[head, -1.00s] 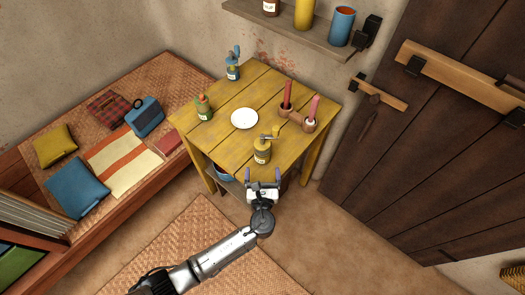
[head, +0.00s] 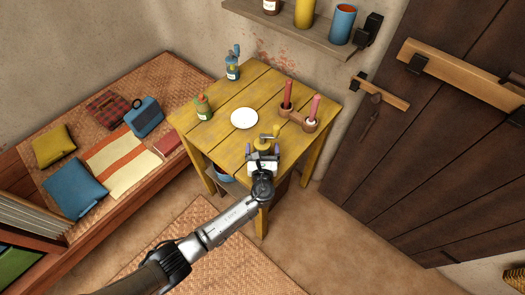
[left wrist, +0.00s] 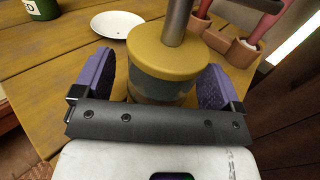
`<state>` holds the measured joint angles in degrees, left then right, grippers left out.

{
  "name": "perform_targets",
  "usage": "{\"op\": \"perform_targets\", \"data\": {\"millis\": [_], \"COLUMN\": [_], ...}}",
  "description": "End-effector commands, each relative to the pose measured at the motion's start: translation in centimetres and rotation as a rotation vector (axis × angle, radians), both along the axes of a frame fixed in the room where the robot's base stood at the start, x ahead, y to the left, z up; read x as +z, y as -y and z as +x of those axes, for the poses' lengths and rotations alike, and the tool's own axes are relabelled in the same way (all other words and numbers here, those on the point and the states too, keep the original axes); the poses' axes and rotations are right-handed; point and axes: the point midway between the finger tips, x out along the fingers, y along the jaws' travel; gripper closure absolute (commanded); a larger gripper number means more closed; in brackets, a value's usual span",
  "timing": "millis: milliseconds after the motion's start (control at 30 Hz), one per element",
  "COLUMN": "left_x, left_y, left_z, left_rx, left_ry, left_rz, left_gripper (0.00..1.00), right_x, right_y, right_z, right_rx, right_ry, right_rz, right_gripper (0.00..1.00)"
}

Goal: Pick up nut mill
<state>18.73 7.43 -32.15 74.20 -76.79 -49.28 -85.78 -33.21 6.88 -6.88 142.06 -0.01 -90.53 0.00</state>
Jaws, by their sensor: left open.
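The nut mill (head: 264,141) is a small yellow-topped cylinder with a crank on top, standing upright near the front corner of the yellow table (head: 228,152). In the left wrist view the nut mill (left wrist: 166,62) has a wide yellow lid, a grey shaft and a darker band on its body. My left gripper (head: 263,152) is open, with one purple finger on each side of the mill's body. In the left wrist view the left gripper (left wrist: 158,85) shows small gaps beside the body. The mill's lower part is hidden by the gripper. My right gripper is in neither view.
A white plate (head: 244,118) lies behind the mill. A holder with red candles (head: 297,119) stands to its right. A green bottle (head: 203,108) and a blue bottle (head: 233,68) stand farther left. A wooden door (head: 445,110) is on the right.

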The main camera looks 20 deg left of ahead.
Motion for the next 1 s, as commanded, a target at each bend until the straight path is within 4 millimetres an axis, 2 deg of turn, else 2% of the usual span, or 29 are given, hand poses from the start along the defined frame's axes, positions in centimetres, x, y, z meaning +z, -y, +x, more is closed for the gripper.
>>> {"op": "perform_targets", "data": {"millis": [233,800,1000], "left_x": [0.00,0.00,0.05], "left_y": [-0.01,0.00,0.00], "left_z": [0.05,0.02,0.04], "left_rx": [0.000,0.000,0.000], "left_ry": [-0.001,0.000,0.000], "left_rz": [0.000,0.000,0.000], "left_gripper": [0.10,0.65,0.66], "right_x": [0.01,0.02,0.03], "right_y": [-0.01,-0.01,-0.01], "right_z": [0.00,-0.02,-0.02], "right_rx": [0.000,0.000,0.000], "right_ry": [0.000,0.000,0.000], "right_rz": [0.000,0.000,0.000], "right_gripper": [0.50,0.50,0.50]}}
